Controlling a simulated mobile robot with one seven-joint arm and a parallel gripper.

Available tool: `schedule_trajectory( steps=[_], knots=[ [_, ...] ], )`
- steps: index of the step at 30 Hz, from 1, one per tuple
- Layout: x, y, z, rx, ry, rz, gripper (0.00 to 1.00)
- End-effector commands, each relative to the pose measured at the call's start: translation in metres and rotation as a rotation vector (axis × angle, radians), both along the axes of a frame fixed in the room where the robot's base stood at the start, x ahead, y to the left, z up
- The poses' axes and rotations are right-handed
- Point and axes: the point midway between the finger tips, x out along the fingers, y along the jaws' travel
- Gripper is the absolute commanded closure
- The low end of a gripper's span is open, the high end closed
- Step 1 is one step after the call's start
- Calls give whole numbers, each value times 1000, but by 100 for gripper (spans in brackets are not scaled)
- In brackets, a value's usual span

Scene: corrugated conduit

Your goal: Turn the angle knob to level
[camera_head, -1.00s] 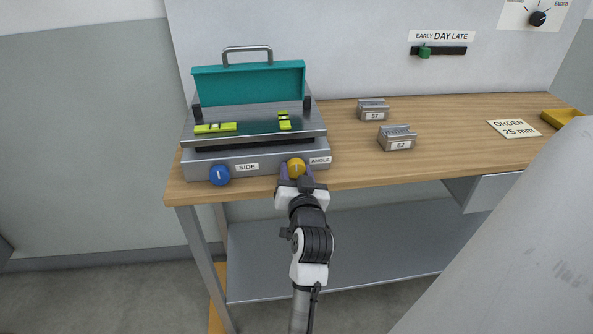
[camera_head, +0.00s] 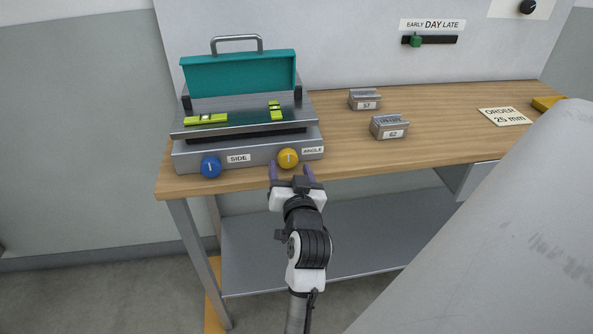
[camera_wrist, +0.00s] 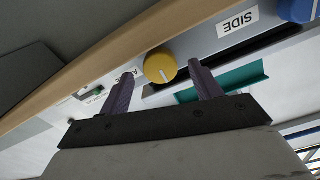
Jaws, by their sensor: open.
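The yellow angle knob (camera_head: 288,158) is on the right of the grey machine's front face, beside the ANGLE label (camera_head: 313,151). Its pale pointer line is near upright in the head view. My gripper (camera_head: 292,170) is open, in front of and slightly below the knob, with its fingers apart from it. In the wrist view the knob (camera_wrist: 160,66) shows between and beyond the two spread fingers (camera_wrist: 165,85), with nothing held. Two yellow-green levels (camera_head: 206,119) (camera_head: 275,109) lie on the machine's top plate; their bubbles are too small to read.
The blue side knob (camera_head: 210,167) is left of the yellow one. The machine (camera_head: 190,153) has a raised teal lid (camera_head: 240,74). Two grey blocks (camera_head: 365,99) (camera_head: 390,127) and an order card (camera_head: 504,117) lie right on the wooden bench (camera_head: 440,129). Free air lies before the bench.

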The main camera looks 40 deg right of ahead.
Motion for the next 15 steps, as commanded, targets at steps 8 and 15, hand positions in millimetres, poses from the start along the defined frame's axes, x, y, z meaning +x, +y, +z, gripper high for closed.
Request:
schedule_trajectory(
  steps=[8, 15],
  knots=[
    [-60, 37, -4, 0, 0, -2, 36],
    [-80, 50, 4, 5, 3, 3, 36]
  ],
)
